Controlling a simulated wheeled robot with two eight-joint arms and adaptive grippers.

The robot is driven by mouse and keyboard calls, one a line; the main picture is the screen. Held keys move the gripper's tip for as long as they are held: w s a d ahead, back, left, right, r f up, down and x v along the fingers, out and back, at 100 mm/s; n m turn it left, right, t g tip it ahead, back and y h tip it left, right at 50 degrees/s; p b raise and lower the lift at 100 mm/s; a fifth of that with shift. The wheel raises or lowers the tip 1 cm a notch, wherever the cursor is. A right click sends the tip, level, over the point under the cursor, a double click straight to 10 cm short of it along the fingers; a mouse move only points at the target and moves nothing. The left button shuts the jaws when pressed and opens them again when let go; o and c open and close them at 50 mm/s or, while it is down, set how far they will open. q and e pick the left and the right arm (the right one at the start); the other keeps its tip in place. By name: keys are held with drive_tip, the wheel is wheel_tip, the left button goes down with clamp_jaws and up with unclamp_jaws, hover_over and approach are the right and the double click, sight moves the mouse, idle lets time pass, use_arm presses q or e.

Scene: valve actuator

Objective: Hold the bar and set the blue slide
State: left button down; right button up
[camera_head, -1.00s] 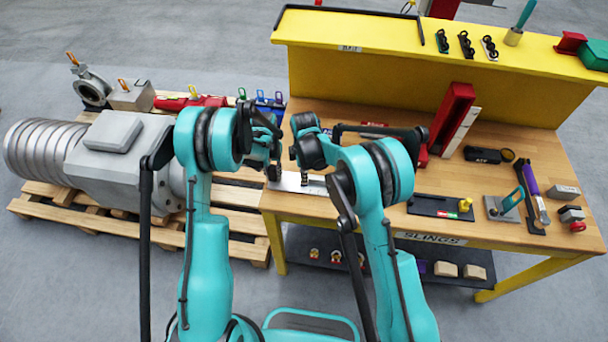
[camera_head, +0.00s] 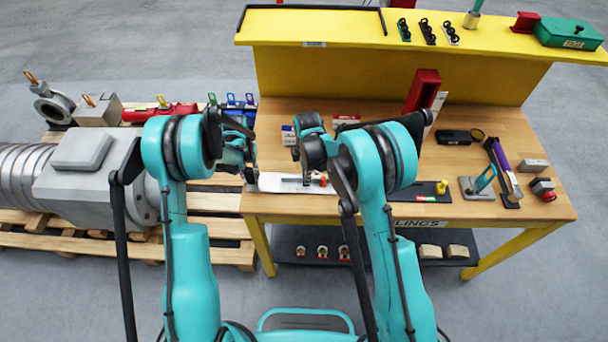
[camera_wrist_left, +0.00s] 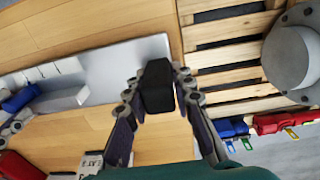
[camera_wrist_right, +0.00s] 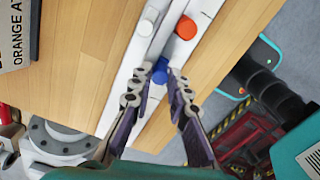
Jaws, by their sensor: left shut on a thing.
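The pale metal bar (camera_head: 275,183) lies along the front left edge of the wooden bench; it also shows in the left wrist view (camera_wrist_left: 130,70). My left gripper (camera_head: 250,176) is shut on a black block (camera_wrist_left: 158,85) at the bar's left end. The blue slide (camera_wrist_right: 160,73) shows in the right wrist view. My right gripper (camera_wrist_right: 158,76) has its fingertips on either side of the slide, low over the bar; whether they touch it is unclear.
A red holder (camera_head: 422,90) stands behind the right arm. A black tray with a yellow knob (camera_head: 441,187) and hand tools lie to the right. The yellow shelf (camera_head: 300,70) closes the back. A pallet with a grey machine (camera_head: 85,180) stands left.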

use_arm(q)
drive_tip(key=shift+s+f, duration=0.1)
drive_tip(key=shift+f, duration=0.05)
use_arm(e)
drive_tip(key=o, duration=0.3)
wheel_tip(320, 180, up, 12)
idle(0.4)
use_arm(q)
drive_tip(key=c, duration=1.5)
unclamp_jaws()
drive_tip(key=o, duration=0.3)
